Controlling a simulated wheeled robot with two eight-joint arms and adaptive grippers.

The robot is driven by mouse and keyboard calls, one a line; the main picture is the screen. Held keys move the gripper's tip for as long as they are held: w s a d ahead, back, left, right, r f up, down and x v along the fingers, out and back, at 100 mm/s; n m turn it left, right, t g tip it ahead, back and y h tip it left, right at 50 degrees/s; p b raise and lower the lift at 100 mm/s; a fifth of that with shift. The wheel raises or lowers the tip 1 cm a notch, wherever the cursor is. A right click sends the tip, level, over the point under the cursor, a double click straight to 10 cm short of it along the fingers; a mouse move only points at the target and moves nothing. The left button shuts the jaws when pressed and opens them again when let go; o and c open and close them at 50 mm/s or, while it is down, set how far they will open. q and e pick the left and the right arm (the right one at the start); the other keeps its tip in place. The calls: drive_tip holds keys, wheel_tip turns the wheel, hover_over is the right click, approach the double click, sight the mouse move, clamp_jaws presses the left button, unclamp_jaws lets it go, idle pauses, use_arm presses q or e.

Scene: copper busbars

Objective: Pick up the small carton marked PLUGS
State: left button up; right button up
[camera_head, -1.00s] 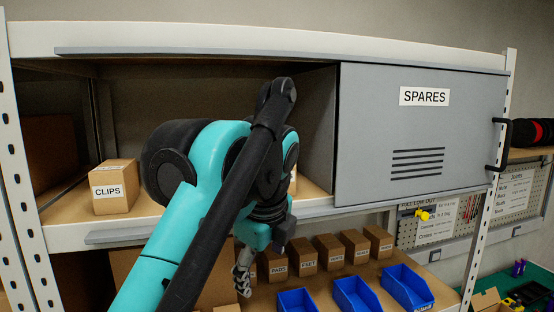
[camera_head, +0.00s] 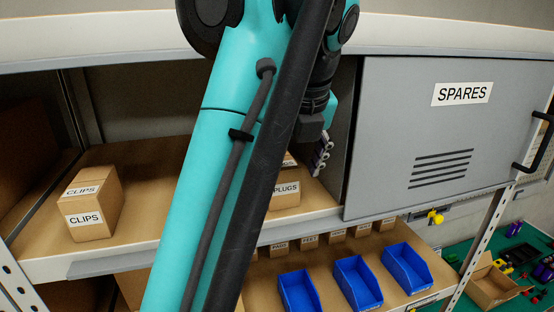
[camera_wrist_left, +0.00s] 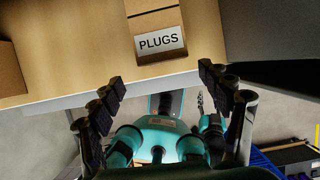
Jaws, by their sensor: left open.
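The small carton marked PLUGS (camera_head: 287,196) stands on the upper shelf, just left of the grey SPARES door. My arm hides most of it in the head view. In the left wrist view the PLUGS carton (camera_wrist_left: 157,33) is at the top middle, its label facing the shelf's front edge. My left gripper (camera_wrist_left: 160,85) is open and empty, its fingers spread wider than the carton and short of it. In the head view the left gripper (camera_head: 322,152) is partly hidden behind my arm, above and right of the carton. My right gripper is not seen clearly.
A CLIPS carton (camera_head: 93,205) stands on the same shelf (camera_head: 140,160) to the left. The SPARES door (camera_head: 440,135) closes off the right side. Blue bins (camera_head: 352,283) and several small cartons sit on the shelf below.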

sight(285, 194)
use_arm(q)
wheel_tip(285, 194, down, 3)
drive_tip(key=shift+w+r+b, duration=0.1)
drive_tip(key=shift+w+b, duration=0.05)
drive_tip(key=shift+b, duration=0.55)
drive_tip(key=x, duration=0.4)
drive_tip(key=shift+w+d, duration=0.2)
drive_tip(key=shift+w, duration=0.2)
drive_tip(key=shift+s, duration=0.1)
drive_tip(key=c, duration=1.4)
